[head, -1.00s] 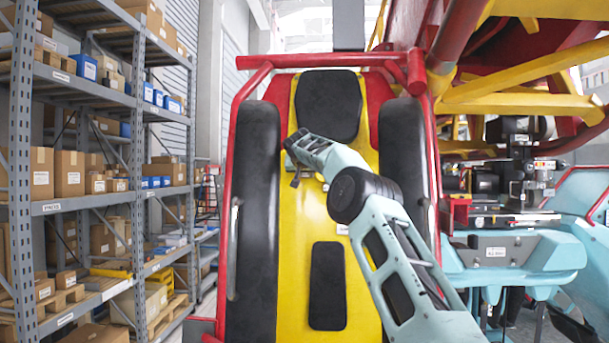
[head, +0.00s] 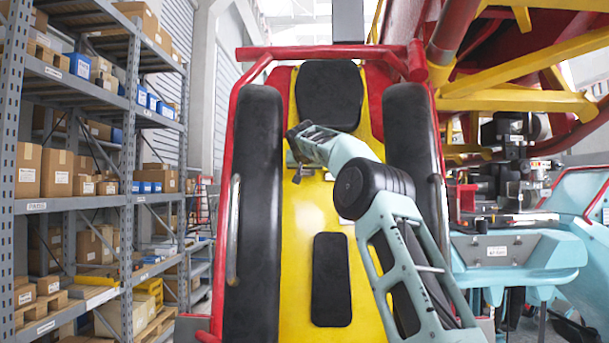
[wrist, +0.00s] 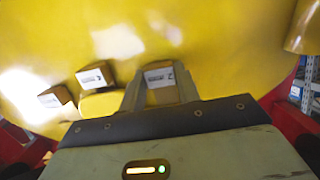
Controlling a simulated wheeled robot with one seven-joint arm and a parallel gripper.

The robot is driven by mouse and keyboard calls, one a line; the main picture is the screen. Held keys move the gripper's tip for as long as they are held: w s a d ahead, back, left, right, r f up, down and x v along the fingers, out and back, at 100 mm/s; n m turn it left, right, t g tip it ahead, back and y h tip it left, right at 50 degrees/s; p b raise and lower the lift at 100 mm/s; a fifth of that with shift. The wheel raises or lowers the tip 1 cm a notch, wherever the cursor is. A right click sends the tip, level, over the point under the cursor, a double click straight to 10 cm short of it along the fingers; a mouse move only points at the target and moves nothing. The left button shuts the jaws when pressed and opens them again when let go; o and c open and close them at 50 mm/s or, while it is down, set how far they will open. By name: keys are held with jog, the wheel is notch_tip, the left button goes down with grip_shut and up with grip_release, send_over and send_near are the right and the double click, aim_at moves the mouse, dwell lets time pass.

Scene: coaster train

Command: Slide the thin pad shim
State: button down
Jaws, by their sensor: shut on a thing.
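My gripper (wrist: 160,86) points at a yellow surface in the wrist view. A small block with a white label (wrist: 158,78) sits between its two fingers, and the gripper is shut on it. Two similar labelled blocks, one brown-sided block (wrist: 95,75) and another block (wrist: 55,97), lie to the left, apart from the fingers. I cannot tell which is the thin pad shim, and the label writing is too small to read.
Black side pads (head: 255,200) and red bars (head: 330,53) frame the seat on both sides and above. Shelving with boxes (head: 88,205) stands at the left. A rounded yellow piece (wrist: 100,103) is beside my gripper.

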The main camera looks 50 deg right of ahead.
jog(key=shift+f, duration=0.4)
jog(key=c, duration=1.3)
grip_release()
jog(key=shift+r, duration=0.15)
jog(key=b+v, duration=0.7)
jog(key=v, duration=1)
jog(key=shift+a+r, duration=0.15)
jog(key=shift+a, duration=0.1)
